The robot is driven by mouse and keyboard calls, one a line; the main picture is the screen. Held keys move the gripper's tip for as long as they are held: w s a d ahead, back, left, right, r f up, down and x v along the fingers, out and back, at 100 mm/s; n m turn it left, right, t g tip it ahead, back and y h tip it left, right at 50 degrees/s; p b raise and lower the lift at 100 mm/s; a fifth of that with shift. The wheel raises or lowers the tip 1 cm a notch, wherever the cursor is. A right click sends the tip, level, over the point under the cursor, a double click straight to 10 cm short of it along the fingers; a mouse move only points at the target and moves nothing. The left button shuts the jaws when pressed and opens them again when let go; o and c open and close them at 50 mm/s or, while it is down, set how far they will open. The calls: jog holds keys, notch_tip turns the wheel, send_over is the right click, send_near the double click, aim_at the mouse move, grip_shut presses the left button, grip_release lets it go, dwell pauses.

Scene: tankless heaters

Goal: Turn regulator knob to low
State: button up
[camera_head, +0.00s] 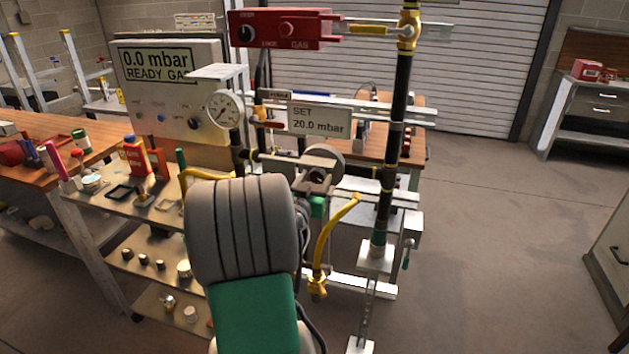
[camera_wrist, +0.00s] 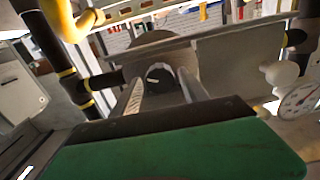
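The regulator knob (camera_wrist: 159,76) is a small dark round knob with a white pointer mark, seen in the wrist view between my fingertips. My gripper (camera_wrist: 160,88) is open, with one finger on each side of the knob; I cannot tell whether either finger touches it. The knob's low mark is not readable.
A round gauge (camera_head: 224,110) and a panel (camera_head: 170,85) reading 0.0 mbar stand left of the regulator. A red gas box (camera_head: 281,29) is above. A black vertical pipe (camera_head: 399,100) and yellow hose (camera_head: 333,235) are close on the right. Floor at right is clear.

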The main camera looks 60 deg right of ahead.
grip_shut()
dwell(0.3)
